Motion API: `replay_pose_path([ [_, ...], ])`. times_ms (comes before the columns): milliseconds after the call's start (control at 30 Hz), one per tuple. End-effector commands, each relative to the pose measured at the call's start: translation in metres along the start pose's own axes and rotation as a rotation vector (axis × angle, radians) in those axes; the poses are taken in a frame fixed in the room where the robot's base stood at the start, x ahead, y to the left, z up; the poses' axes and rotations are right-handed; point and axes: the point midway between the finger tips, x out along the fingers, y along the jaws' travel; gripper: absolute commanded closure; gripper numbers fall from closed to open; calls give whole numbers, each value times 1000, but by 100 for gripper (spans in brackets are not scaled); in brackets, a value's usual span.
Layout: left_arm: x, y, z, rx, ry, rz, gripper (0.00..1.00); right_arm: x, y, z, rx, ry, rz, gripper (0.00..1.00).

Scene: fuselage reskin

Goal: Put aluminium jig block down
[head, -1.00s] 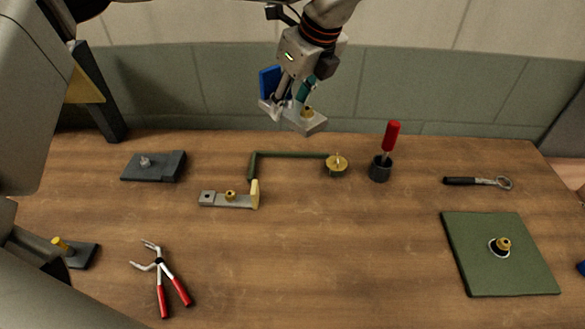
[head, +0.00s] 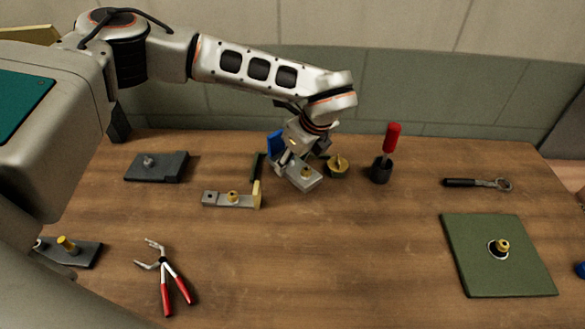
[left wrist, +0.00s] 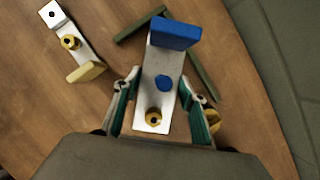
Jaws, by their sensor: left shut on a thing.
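My left gripper (head: 291,164) is shut on the aluminium jig block (head: 306,182), a grey bar with a blue end piece and a brass bushing. In the left wrist view the block (left wrist: 156,85) lies between the two teal-padded fingers (left wrist: 165,88), blue end outward. The block is low over the middle of the table, in front of the dark green bracket; whether it touches the wood or bracket I cannot tell. My right gripper is not in view.
A similar grey block with a yellow end (head: 231,200) lies close by on the left. The green bracket (head: 256,167) and brass disc (head: 338,166) are partly hidden behind my gripper. A red-handled tool in a dark cup (head: 381,170) stands to the right. The table's front middle (head: 330,260) is clear.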

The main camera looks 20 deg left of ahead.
Motion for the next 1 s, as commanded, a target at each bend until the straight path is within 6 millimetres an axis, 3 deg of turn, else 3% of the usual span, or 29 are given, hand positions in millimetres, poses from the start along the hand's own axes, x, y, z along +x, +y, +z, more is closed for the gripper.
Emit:
replay_pose_path([
  [200, 26, 0, -11, 1, 1, -1, 93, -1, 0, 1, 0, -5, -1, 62],
  [600, 31, 0, -13, 0, 0, -1, 93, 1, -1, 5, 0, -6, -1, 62],
  [633, 32, 0, -13, 1, 1, 1, 54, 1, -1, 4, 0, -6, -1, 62],
  [667, 31, 0, -13, 1, 1, 1, 46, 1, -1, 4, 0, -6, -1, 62],
  [700, 31, 0, -13, 1, 1, 1, 42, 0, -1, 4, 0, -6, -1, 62],
  [1000, 30, 0, -13, 1, 1, 1, 42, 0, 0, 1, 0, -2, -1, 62],
])
